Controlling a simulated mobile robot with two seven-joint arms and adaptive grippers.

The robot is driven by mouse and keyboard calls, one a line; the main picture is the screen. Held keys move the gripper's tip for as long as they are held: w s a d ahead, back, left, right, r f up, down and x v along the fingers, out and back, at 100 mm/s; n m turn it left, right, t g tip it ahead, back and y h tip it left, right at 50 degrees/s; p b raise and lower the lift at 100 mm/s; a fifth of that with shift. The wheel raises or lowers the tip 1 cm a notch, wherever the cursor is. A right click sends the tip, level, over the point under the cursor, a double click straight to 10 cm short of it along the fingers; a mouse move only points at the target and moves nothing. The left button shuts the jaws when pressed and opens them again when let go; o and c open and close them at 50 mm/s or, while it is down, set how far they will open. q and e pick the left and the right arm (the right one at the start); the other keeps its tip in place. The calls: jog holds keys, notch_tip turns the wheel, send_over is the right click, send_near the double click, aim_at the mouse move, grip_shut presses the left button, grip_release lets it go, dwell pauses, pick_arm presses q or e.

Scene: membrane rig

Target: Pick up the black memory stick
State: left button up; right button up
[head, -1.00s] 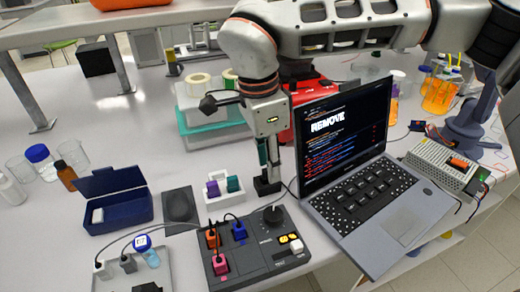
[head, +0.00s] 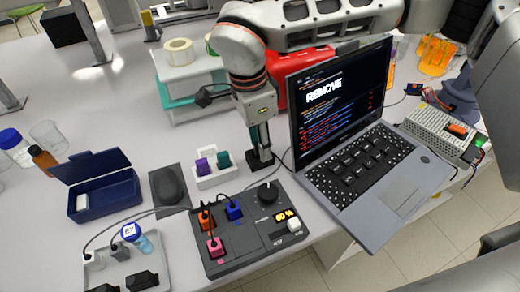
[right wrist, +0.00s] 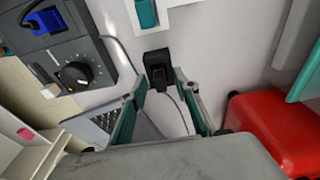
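A small black upright piece (head: 261,158), which looks like the black memory stick with its black holder, stands on the table beside the laptop. In the right wrist view the black piece (right wrist: 157,62) lies just beyond the fingertips, with a cable near it. My right gripper (right wrist: 160,88) is open, its teal-padded fingers spread, with no object visibly held. In the head view the right gripper (head: 259,143) points down just above or around the black piece; contact cannot be told. My left gripper is not in view.
The open laptop (head: 360,170) stands close right of the gripper. A control box (head: 250,240) with coloured plugs is in front, and a white holder (head: 213,178) with purple and teal sticks is to the left. A red case (right wrist: 275,130) is nearby.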

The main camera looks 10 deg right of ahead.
jog(key=shift+f, duration=0.2)
grip_shut()
jog(key=shift+r, duration=0.2)
